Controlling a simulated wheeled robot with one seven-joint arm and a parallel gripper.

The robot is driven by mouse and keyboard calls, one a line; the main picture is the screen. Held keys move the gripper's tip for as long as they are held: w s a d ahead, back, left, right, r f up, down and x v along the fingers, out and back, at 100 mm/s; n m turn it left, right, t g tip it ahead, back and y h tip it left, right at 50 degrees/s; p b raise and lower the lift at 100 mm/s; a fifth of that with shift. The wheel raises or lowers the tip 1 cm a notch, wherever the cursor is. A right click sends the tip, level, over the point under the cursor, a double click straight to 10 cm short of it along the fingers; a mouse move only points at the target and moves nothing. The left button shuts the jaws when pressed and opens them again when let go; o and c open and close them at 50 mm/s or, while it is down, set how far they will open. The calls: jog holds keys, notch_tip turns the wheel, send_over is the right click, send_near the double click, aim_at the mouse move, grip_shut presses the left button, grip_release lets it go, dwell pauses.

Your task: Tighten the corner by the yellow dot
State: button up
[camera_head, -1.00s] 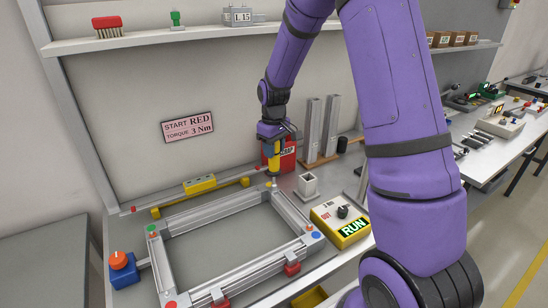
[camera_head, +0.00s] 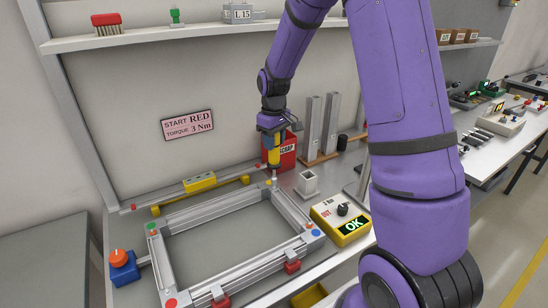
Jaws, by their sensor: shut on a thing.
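A silver aluminium frame (camera_head: 188,262) lies on the bench. Its corners carry coloured dots: a red dot (camera_head: 171,303) at front left, a green dot (camera_head: 152,234) at back left, a blue dot (camera_head: 316,233) at front right and a small yellow dot (camera_head: 268,183) at back right. My gripper (camera_head: 272,134) is shut on a yellow driver (camera_head: 274,155), held upright above the back right corner. The driver's thin tip is right by the yellow dot; whether it touches the screw is too small to tell. A yellow control box (camera_head: 352,229) displays a green "OK".
A pink sign (camera_head: 187,124) reads "START RED, TORQUE 3 Nm". A red scrap bin (camera_head: 288,150) stands just behind the driver, with upright profiles (camera_head: 312,128) to its right. A small open grey box (camera_head: 307,184) is near the corner. A blue clamp with an orange knob (camera_head: 122,268) is at left.

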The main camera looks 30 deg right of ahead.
jog(key=shift+r, duration=1.5)
